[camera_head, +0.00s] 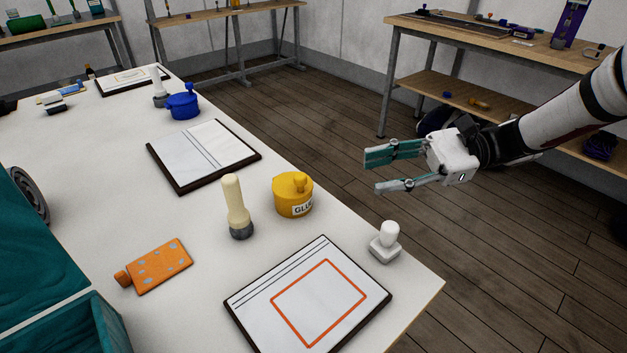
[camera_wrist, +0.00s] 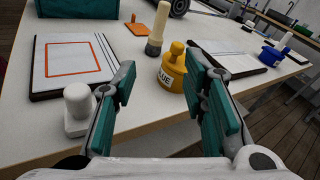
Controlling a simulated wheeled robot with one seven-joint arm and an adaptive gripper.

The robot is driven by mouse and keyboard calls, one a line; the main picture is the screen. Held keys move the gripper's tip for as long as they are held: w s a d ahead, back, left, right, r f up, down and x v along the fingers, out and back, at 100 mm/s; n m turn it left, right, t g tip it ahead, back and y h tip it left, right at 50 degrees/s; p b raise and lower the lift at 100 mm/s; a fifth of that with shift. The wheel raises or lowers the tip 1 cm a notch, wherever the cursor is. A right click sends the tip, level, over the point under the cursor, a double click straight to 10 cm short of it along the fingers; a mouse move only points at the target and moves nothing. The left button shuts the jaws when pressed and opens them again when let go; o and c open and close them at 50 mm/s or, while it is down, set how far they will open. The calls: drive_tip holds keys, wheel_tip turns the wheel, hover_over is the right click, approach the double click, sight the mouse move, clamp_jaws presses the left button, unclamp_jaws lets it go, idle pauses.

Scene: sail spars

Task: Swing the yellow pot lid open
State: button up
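The yellow pot (camera_head: 294,199), with "GLUE" lettering on its side, stands upright on the white table. Its yellow lid (camera_head: 289,185) with a round knob sits on top and looks closed. The pot also shows in the wrist view (camera_wrist: 173,74), and its lid (camera_wrist: 174,54) is beyond my fingers there, partly beside the right one. My gripper (camera_head: 378,170) is open and empty, held off the table's right edge, to the right of the pot and apart from it. In the wrist view my gripper (camera_wrist: 165,100) shows its two teal-padded fingers spread wide.
A white-handled stamp (camera_head: 385,243) stands near the table edge. A cream-handled brush (camera_head: 236,207) stands just left of the pot. A board with an orange square (camera_head: 318,294) lies in front, and another board (camera_head: 203,155) behind. A blue pot (camera_head: 183,102) stands farther back.

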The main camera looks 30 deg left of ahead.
sight(301, 178)
drive_tip(key=shift+m+g+y, duration=0.4)
drive_tip(key=shift+m+y, duration=0.1)
drive_tip(key=shift+y, duration=0.4)
drive_tip(key=s+a+f, duration=0.1)
drive_tip(key=a, duration=0.3)
drive_tip(key=s+a+b, duration=0.1)
drive_tip(key=s+a, duration=0.1)
drive_tip(key=a, duration=0.2)
drive_tip(key=s+a+f+b, duration=0.1)
drive_tip(key=s+a, duration=0.1)
drive_tip(key=a, duration=0.3)
drive_tip(key=shift+s+f, duration=0.1)
drive_tip(key=shift+f, duration=0.25)
clamp_jaws()
